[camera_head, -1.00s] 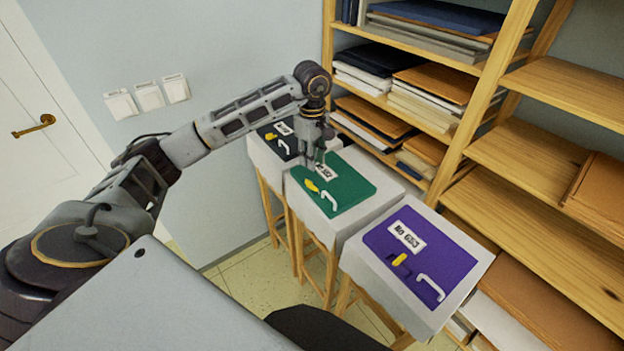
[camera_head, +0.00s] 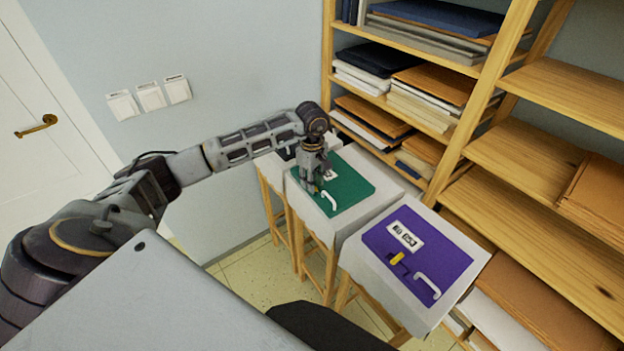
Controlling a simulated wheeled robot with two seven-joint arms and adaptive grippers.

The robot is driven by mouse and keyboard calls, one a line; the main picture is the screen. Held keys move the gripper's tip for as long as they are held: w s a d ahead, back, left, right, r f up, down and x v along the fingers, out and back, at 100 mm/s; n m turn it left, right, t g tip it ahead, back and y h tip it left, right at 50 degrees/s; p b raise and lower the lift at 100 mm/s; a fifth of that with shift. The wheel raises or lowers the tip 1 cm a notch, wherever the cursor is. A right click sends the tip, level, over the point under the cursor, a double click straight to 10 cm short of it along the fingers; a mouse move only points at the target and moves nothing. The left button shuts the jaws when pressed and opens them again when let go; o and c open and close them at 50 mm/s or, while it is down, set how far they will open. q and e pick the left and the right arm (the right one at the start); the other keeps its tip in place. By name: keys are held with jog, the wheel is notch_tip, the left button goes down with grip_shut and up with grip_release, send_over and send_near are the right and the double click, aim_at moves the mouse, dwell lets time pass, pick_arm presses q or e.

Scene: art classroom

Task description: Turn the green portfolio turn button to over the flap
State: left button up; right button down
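The green portfolio (camera_head: 350,187) lies on a pale-topped wooden stand in the middle. It has a white label (camera_head: 329,174), partly hidden, and a white handle (camera_head: 329,200). My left gripper (camera_head: 316,186) points down over its near left part, right where the yellow turn button is. The gripper covers nearly all of the button, so I cannot tell which way it points or whether the fingers touch it. The fingers are too small and dark to tell open from shut. My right gripper is out of view.
A purple portfolio (camera_head: 440,254) with a yellow button (camera_head: 397,259) lies on the stand to the right. A dark portfolio (camera_head: 284,152) lies on the stand behind, mostly behind my arm. Wooden shelves (camera_head: 470,125) stand close at the right; a wall is behind.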

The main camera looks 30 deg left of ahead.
pick_arm(q)
grip_shut()
jog(key=shift+f+n, duration=0.1)
jog(key=shift+n, duration=0.2)
dwell(0.4)
jog(key=shift+w+n+b, duration=0.15)
jog(key=shift+n+b, duration=0.75)
jog(key=shift+b, duration=0.1)
jog(key=n+b, duration=0.2)
jog(key=n, duration=0.1)
jog(key=shift+w+n, duration=0.2)
jog(key=shift+n, duration=0.1)
jog(key=n+b, duration=0.1)
jog(key=n, duration=0.3)
jog(key=shift+w+a+b, duration=0.15)
jog(key=shift+w+b, duration=0.05)
jog(key=shift+b, duration=0.2)
jog(key=shift+w+a+n+b, duration=0.1)
jog(key=shift+n+b, duration=0.2)
jog(key=shift+n, duration=0.85)
jog(key=shift+w+a+n+b, duration=0.1)
jog(key=shift+n+b, duration=0.2)
jog(key=shift+n, duration=0.85)
